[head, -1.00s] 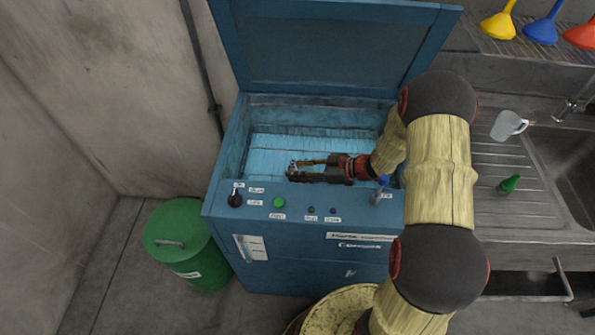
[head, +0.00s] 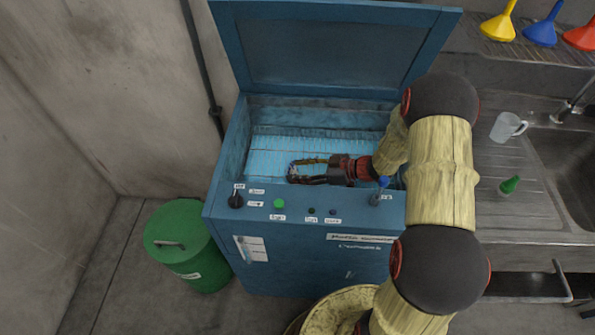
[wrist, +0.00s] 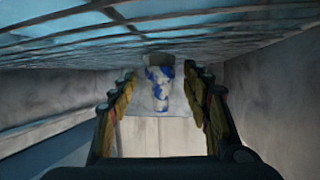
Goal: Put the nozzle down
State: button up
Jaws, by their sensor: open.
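The nozzle (wrist: 159,92), a small blue-and-white piece with a grey end, shows in the wrist view between my fingers. Its grey end is at the wire grid (wrist: 235,25) and appears to touch it. My gripper (wrist: 160,78) is open, with a gap on either side of the nozzle. In the head view my gripper (head: 291,172) is inside the blue cabinet's basin, low over the pale blue grid (head: 275,150). There the nozzle is too small and too covered by the fingers to make out clearly.
The blue cabinet (head: 290,255) has its lid (head: 330,45) raised. Its front ledge bears a black knob (head: 236,200), a green button (head: 279,203) and a blue-topped fitting (head: 383,182). A green bin (head: 185,235) stands left. A clear jug (head: 507,126) stands by the sink.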

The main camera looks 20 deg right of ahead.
jog(key=p+v, duration=0.3)
jog(key=v, duration=0.8)
jog(key=shift+s+p, duration=0.1)
jog(key=shift+p, duration=0.3)
jog(key=shift+d+r, duration=0.2)
jog(key=shift+d, duration=0.05)
jog(key=w+d+r+m+t+h, duration=0.2)
jog(key=w+d+r+t+h, duration=0.15)
jog(key=w+r+h, duration=0.5)
notch_tip(320, 180, up, 18)
jog(key=s+d+m+h, duration=0.3)
jog(key=m+h, duration=0.2)
jog(key=h, duration=0.1)
jog(key=s+a+m+g+y, duration=0.1)
jog(key=s+a, duration=0.4)
jog(key=s, duration=0.4)
jog(key=s+a+r+m+g+y, duration=0.1)
jog(key=s+a+g, duration=0.1)
jog(key=s+a, duration=0.4)
jog(key=s+a+m+g+y, duration=0.1)
jog(key=s+a, duration=0.5)
jog(key=s, duration=0.6)
jog(key=shift+s+r+m+g, duration=0.15)
jog(key=shift+s+m+g, duration=0.1)
jog(key=shift+m+g, duration=0.35)
